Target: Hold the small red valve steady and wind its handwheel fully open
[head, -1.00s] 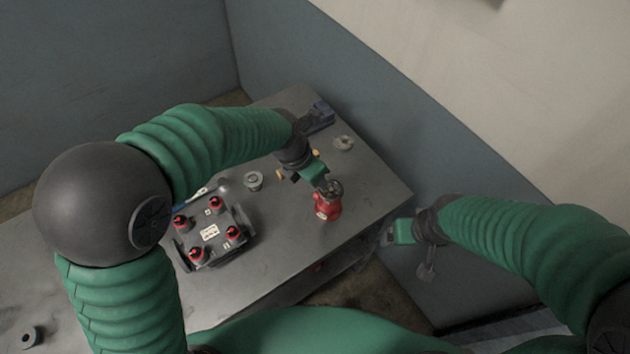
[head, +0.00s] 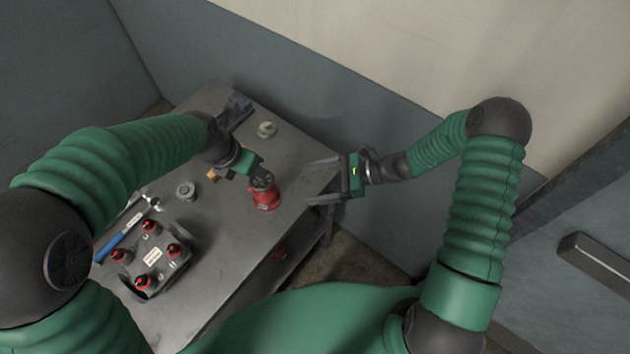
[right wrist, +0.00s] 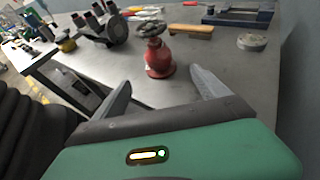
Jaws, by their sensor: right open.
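The small red valve (head: 265,197) stands upright near the table's right edge, its dark handwheel (head: 262,181) on top. The right wrist view shows the red body (right wrist: 158,61) and handwheel (right wrist: 147,29) clearly, ahead and between my fingers. My right gripper (head: 308,182) is open and empty, to the right of the valve and pointing at it, with a gap between. My left gripper (head: 253,170) overlaps the handwheel in the head view; its fingers are hard to make out. It does not show in the right wrist view, so I cannot tell contact.
A dark box with red knobs (head: 152,262) and a blue-handled hammer (head: 124,232) lie left on the grey table (head: 222,232). A metal ring (head: 186,191), a round grey part (head: 266,130) and a blue holder (head: 236,110) lie farther back. A wooden block (right wrist: 192,31) lies behind the valve.

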